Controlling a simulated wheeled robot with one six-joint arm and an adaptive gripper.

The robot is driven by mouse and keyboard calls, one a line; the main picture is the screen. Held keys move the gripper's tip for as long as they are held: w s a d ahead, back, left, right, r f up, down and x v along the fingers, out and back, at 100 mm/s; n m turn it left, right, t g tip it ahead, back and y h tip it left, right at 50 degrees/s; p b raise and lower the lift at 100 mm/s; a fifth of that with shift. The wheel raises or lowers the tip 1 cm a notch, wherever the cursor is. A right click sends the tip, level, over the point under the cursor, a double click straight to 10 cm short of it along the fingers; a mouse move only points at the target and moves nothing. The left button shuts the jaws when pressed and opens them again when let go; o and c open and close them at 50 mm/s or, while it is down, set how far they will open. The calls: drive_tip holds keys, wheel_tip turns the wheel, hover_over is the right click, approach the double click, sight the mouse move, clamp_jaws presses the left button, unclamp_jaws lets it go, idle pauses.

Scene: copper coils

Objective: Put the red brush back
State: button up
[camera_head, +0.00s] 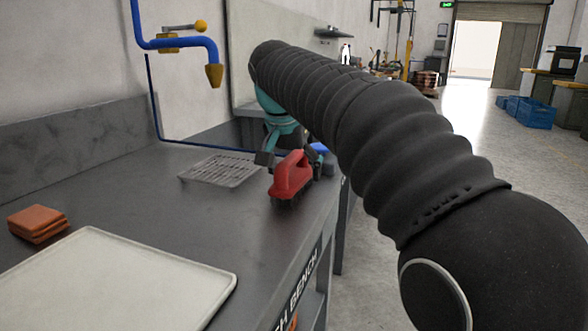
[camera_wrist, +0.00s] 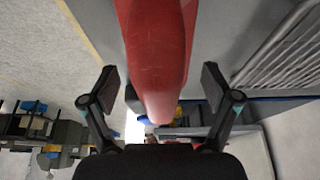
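The red brush (camera_head: 291,176) stands on the grey bench near its right edge, with its dark bristles down. In the wrist view the red brush (camera_wrist: 157,55) runs from the top edge down between my two fingers. My gripper (camera_head: 288,160) is open at the brush, with a finger on either side of it. The wrist view shows my gripper (camera_wrist: 160,88) with a gap between each finger pad and the brush. The far side of the brush is partly hidden behind its own body.
A wire rack (camera_head: 221,170) lies on the bench just left of the brush. A pale tray (camera_head: 115,285) and stacked orange-brown pads (camera_head: 37,222) lie nearer. A blue pipe (camera_head: 150,95) runs along the wall. Bare bench (camera_head: 190,215) lies between rack and tray.

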drive_tip(key=p+v, duration=0.2)
drive_tip(key=v, duration=1)
drive_tip(key=shift+w+r, duration=0.1)
drive_tip(key=shift+r, duration=0.05)
drive_tip(key=s+d+f+n+y, duration=0.1)
drive_tip(key=s+d+f+n, duration=0.2)
drive_tip(key=s+d+f, duration=1.25)
drive_tip(key=s+d+f+n+t, duration=0.1)
drive_tip(key=s+d+f, duration=0.1)
drive_tip(key=s+f, duration=0.6)
wheel_tip(320, 180, down, 5)
drive_tip(key=shift+s+d+r+y, duration=0.2)
drive_tip(key=shift+s+d+y, duration=0.1)
drive_tip(key=shift+s, duration=0.1)
